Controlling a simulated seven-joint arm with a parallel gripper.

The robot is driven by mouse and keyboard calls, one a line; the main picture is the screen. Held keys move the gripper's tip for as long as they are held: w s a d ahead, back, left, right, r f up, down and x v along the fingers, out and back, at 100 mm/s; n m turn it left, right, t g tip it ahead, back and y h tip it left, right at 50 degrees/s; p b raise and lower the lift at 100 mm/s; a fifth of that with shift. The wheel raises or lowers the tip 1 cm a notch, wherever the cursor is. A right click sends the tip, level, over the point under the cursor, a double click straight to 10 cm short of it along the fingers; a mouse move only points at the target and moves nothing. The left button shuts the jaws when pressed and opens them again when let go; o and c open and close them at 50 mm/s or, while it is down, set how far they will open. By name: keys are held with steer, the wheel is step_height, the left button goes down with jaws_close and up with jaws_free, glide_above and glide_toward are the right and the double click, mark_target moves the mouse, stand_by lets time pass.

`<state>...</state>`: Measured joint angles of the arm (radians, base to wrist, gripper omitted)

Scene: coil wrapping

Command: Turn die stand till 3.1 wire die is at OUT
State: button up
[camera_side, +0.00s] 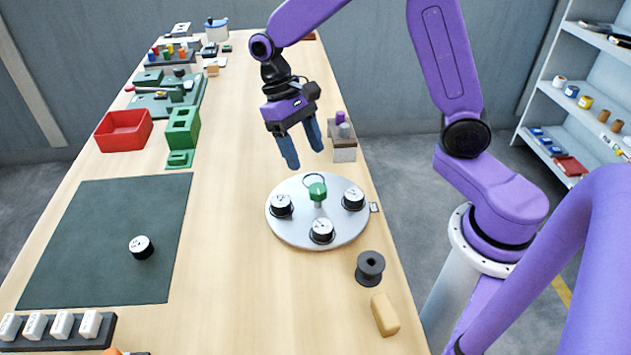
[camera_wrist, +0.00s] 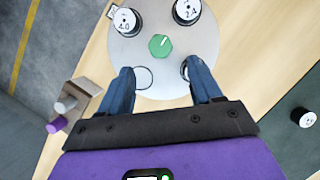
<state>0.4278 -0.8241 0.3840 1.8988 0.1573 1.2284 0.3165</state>
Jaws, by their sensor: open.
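The die stand (camera_side: 297,233) is a round pale grey disc with a green knob (camera_side: 317,191) at its centre. It carries three black-and-white dies and one empty ring spot (camera_wrist: 143,77). The die by the small tag (camera_side: 375,207) at the disc's right edge reads 4.0 (camera_wrist: 125,22). The front die (camera_side: 321,231) seems to read 2.4 in the wrist view (camera_wrist: 187,10). The left die (camera_side: 281,205) is partly behind a finger in the wrist view, its label unreadable. The tag's lettering is too small to read. My gripper (camera_side: 303,154) is open and empty, above and behind the disc.
Another die (camera_side: 141,247) lies on the dark mat (camera_side: 100,277) at left. A grey block with a purple peg (camera_side: 342,138) stands behind the disc at right. A black spool (camera_side: 369,268) and a tan block (camera_side: 384,314) lie in front.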

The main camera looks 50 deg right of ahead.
mark_target(317, 188)
steer(key=x, duration=0.8)
steer(key=shift+f, duration=0.1)
jaws_close()
